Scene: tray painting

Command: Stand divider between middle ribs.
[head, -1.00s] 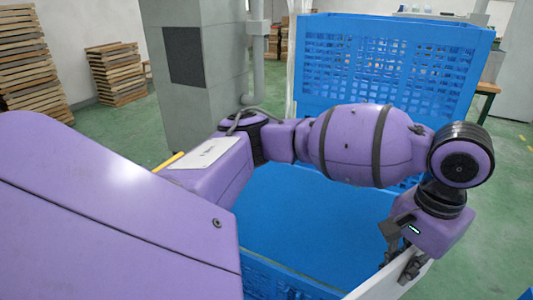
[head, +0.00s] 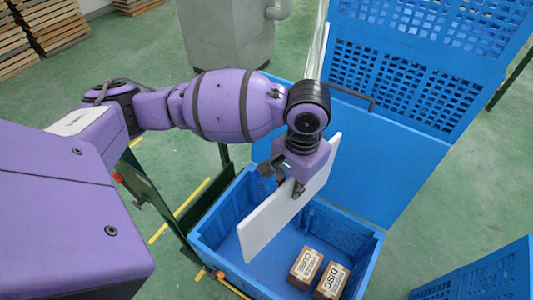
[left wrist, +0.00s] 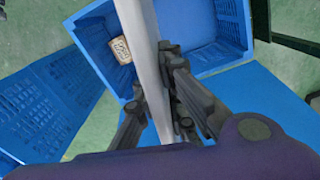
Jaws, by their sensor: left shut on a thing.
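The divider is a flat white panel (head: 268,222), held on a slant above a blue crate (head: 268,268). My left gripper (head: 285,182) is shut on it near its upper part. In the left wrist view the divider (left wrist: 149,65) stands edge-on between the two fingers (left wrist: 157,105). In the head view its lower left end overlaps the crate's opening; I cannot tell its height above the floor. Ribs inside the crate are too small to make out. My right gripper is not in view.
Two brown boxes, one marked CUBE (head: 305,267) and one marked DISC (head: 331,281), lie in the crate's near right part. A tall blue lattice panel (head: 400,80) stands behind. Another blue crate (head: 480,275) is at lower right. The crate floor left of the boxes looks clear.

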